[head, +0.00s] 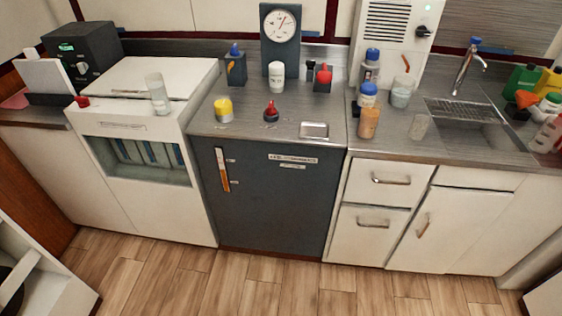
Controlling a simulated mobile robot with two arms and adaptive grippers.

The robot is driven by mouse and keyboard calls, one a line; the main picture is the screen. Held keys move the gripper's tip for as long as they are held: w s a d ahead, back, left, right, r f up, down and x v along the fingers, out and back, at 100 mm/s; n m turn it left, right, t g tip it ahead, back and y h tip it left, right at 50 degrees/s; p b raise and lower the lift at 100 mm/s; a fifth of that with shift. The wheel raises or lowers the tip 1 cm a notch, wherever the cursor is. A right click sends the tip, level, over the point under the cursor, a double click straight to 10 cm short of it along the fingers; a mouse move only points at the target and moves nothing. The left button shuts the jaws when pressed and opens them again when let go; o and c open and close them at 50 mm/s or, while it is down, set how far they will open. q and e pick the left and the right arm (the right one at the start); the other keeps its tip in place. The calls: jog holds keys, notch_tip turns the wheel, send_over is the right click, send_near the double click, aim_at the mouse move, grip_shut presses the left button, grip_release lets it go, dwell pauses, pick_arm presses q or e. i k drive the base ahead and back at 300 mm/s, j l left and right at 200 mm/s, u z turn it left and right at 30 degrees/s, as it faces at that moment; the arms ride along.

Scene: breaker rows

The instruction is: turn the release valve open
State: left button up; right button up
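I cannot tell for certain which fitting is the release valve. A red-handled fitting (270,111) and a yellow-topped round one (223,109) stand on the grey counter section. Behind them are a dark block with a blue top and orange mark (235,68) and a dark block with a red top (323,78). A round white gauge (281,24) is on a dark upright panel behind the counter. A black knob (423,32) is on the white wall unit with a grille. Neither of my grippers is in view.
A white-capped canister (276,75) and a metal plate (314,130) share the counter. Bottles (369,118) and a clear cup (419,127) stand left of the sink (470,131). A glass (157,94) is on the white cabinet at left. The wood floor (240,280) in front is clear.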

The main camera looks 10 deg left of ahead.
aim_at(269, 111)
jog(key=i+j, duration=0.15)
jog(key=j, duration=0.25)
jog(key=i+j, duration=0.1)
jog(key=j, duration=0.35)
jog(key=i+j, duration=0.15)
jog(key=j, duration=0.25)
jog(key=z, duration=0.05)
